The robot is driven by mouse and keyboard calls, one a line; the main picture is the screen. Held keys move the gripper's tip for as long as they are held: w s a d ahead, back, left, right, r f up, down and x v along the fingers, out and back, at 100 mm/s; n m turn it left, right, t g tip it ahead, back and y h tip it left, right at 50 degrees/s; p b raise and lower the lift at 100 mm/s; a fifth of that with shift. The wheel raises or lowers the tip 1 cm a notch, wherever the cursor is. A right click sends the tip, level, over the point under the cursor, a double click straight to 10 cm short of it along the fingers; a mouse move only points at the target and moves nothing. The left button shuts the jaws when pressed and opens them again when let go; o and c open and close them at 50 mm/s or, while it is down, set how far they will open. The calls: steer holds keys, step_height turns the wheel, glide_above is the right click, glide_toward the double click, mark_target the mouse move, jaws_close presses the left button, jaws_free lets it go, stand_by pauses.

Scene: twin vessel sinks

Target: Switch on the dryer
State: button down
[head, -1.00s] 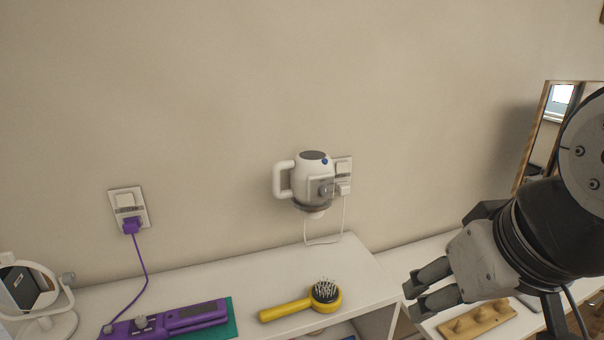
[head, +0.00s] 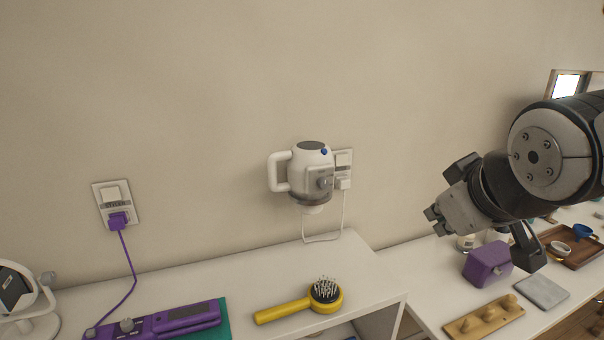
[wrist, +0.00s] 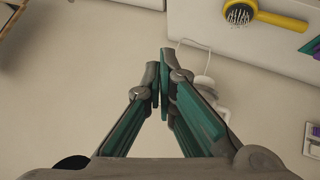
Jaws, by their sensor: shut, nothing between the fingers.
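The white dryer (head: 308,165) hangs on the wall near the middle of the head view. In the wrist view, the gripper (wrist: 163,65) partly hides the dryer (wrist: 222,107).
A yellow hairbrush (head: 285,311) and a purple straightener (head: 165,322) lie on the white counter (head: 240,280). Another outlet (head: 115,200) is at left. A purple box (head: 487,263) and a wooden peg board (head: 483,318) are at right. The wall around the dryer is clear.

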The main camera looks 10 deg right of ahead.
mark_target(342, 160)
steer(key=w+f+n+t+y+b, duration=0.3)
steer(key=w+n+b, duration=0.2)
steer(key=w+n, duration=0.3)
steer(key=w+f+n+t+y+b, duration=0.3)
steer(key=w+n, duration=0.6)
steer(key=w, duration=0.7)
steer(key=shift+w+a+f+t+b, duration=0.3)
steer(key=shift+f+t+b, duration=0.3)
steer(key=shift+b, duration=0.3)
steer(key=x, duration=1.4)
steer(key=shift+w+b, duration=0.1)
steer(key=shift+b, duration=0.25)
